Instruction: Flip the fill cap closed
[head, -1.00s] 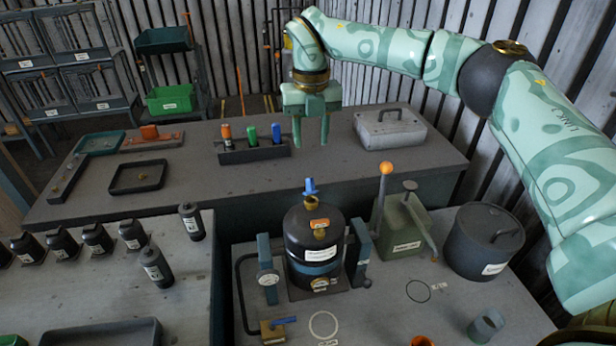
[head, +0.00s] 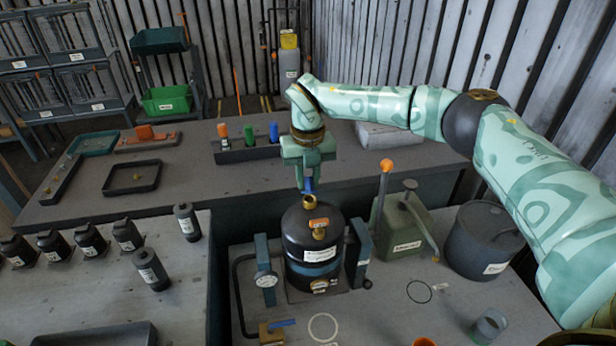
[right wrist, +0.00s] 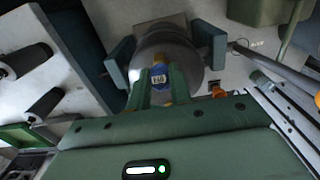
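The black blower housing (head: 296,238) stands upright on the near bench, with a brass fill neck (head: 309,203) on top. The blue fill cap (head: 308,185) stands up, flipped open, above the neck. My right gripper (head: 309,181) points down over the neck, its fingers on either side of the cap. My left gripper is not in view.
An orange-knobbed lever (head: 386,167) and green canister (head: 402,226) stand right of the housing, with a dark lidded pot (head: 484,242) beyond. A gauge (head: 266,280) is at its left. Black bottles (head: 150,270) stand on the left bench. The back bench has free room.

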